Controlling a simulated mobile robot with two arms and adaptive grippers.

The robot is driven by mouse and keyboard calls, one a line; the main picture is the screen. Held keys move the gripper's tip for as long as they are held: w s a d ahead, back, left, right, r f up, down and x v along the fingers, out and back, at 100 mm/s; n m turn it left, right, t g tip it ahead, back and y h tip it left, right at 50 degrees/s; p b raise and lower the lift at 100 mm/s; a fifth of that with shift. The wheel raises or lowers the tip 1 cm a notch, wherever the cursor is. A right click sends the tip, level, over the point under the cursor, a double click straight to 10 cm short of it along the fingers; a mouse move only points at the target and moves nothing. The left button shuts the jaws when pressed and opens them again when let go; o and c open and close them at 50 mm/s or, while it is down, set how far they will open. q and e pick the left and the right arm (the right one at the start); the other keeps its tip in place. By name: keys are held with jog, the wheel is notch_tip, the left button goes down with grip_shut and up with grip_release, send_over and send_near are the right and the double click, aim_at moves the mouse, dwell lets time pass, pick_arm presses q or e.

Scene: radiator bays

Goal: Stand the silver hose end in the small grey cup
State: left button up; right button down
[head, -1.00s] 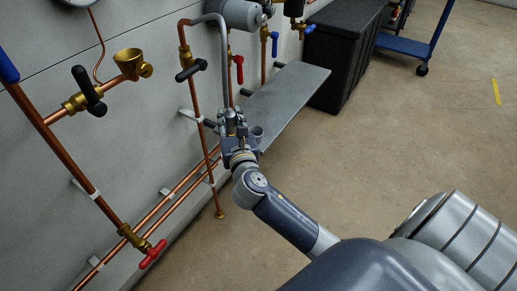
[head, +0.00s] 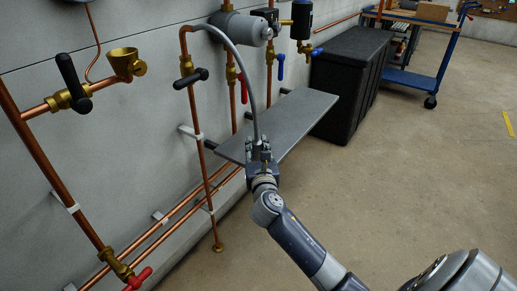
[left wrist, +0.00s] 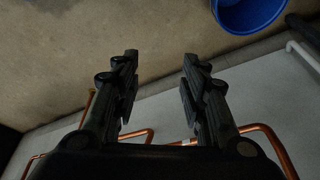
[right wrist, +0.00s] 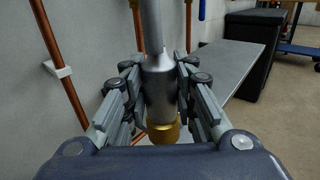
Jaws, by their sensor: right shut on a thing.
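My right gripper (head: 261,148) is shut on the silver hose end (right wrist: 160,85), which is roughly upright between its fingers in the right wrist view. A brass tip (right wrist: 163,132) shows below the fingers. The grey hose (head: 244,70) arcs from the top of a copper pipe down to my gripper, over the near part of the grey shelf (head: 300,112). I cannot make out the small grey cup now; my gripper and the hose end may hide it. My left gripper (left wrist: 160,58) is open and empty in the left wrist view and is not in the head view.
Copper pipes (head: 197,130) with valves run along the wall left of the shelf. A black bin (head: 348,85) stands behind the shelf, with a blue trolley (head: 410,80) beyond. A blue bucket (left wrist: 248,12) shows in the left wrist view. The floor at right is clear.

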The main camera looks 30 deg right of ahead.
jog(key=w+d+f+b, duration=0.1)
jog(key=w, duration=0.1)
jog(key=w+d+f+b, duration=0.1)
jog(key=w+d, duration=0.1)
jog(key=w+d+f+b, duration=0.2)
jog(key=w, duration=0.1)
jog(key=shift+f, duration=0.1)
pick_arm(q)
jog(key=w+d+r+t+h, duration=0.1)
jog(key=w+d+r+t, duration=0.1)
jog(key=w, duration=0.5)
jog(key=r+t, duration=0.1)
jog(key=t, duration=0.1)
jog(key=shift+w+d+r+t, duration=0.15)
jog(key=shift+w+d+t, duration=0.1)
jog(key=shift+w+t, duration=0.1)
jog(key=shift+w+d+r, duration=0.15)
jog(key=shift+w+r, duration=0.1)
jog(key=shift+w, duration=0.2)
pick_arm(e)
jog(key=shift+f, duration=0.3)
pick_arm(q)
jog(key=shift+w+r+t, duration=0.2)
jog(key=shift+w+t, duration=0.05)
jog(key=shift+t, duration=0.1)
pick_arm(e)
jog(key=c, duration=1.3)
grip_release()
pick_arm(q)
jog(key=shift+d, duration=0.1)
